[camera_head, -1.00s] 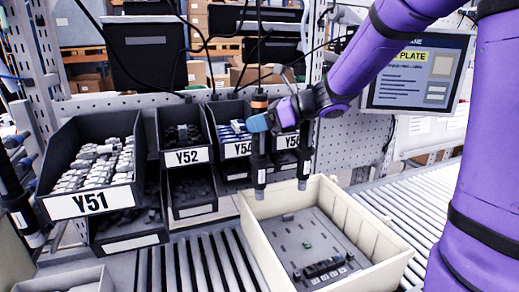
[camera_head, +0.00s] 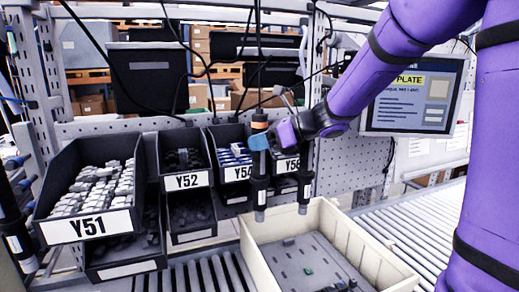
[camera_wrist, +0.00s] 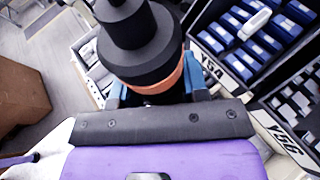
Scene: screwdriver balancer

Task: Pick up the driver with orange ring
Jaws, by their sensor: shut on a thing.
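The driver with the orange ring (camera_head: 260,180) hangs upright by its cable, a dark cylinder with a pale lower tip, above the back left of the cream bin. Its orange ring shows near the top, and also in the wrist view (camera_wrist: 172,80) below the black upper body. My gripper (camera_head: 258,142) reaches in from the right, its blue fingers shut on the driver at the ring. In the wrist view, blue fingers (camera_wrist: 193,80) sit on both sides of the driver. A second dark driver (camera_head: 305,180) hangs just to the right, apart from the held one.
The cream bin (camera_head: 345,230) stands on the roller conveyor below and holds a grey plate with small parts. Black part bins (camera_head: 95,190) labelled Y51, Y52 and others stand at the left and behind. A monitor (camera_head: 415,95) is at the right.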

